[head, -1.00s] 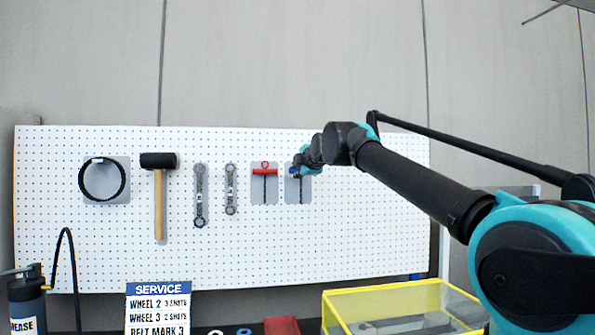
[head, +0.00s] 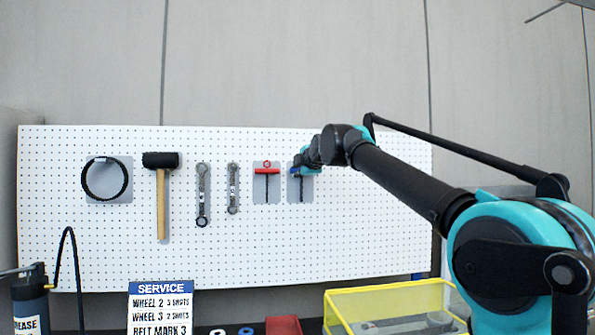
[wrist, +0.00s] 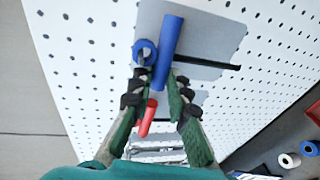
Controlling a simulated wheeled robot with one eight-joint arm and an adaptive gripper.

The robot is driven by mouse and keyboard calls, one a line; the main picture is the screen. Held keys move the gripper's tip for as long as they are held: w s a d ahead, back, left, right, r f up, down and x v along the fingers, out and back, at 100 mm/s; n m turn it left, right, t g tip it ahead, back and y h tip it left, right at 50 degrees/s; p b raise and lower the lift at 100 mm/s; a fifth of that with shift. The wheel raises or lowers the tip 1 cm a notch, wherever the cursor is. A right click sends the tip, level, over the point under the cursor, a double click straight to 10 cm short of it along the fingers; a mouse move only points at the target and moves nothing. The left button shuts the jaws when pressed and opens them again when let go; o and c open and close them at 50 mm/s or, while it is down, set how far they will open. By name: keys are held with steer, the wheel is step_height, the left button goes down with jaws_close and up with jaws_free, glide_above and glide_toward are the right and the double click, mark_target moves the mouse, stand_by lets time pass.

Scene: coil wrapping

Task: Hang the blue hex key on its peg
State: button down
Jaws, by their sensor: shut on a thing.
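The blue hex key (wrist: 168,47) is a T-handled key with a blue handle and a ring at its top. In the wrist view my gripper (wrist: 158,82) is shut on it, with a finger on each side of the handle. The key lies in front of a grey backing plate (wrist: 215,40) on the pegboard, its dark shaft along the plate. In the head view the blue handle (head: 295,170) shows small beside my gripper (head: 306,163), the dark shaft hanging down.
The white pegboard (head: 120,250) also holds a red hex key (head: 266,170), two wrenches (head: 202,195), a mallet (head: 160,160) and a black coil (head: 104,195). A yellow-rimmed bin (head: 385,290) and a service sign (head: 160,288) stand below. The board right of my gripper is bare.

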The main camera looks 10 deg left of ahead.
stand_by(0.4)
steer(key=c, duration=1.4)
jaws_free()
steer(key=v, duration=1.2)
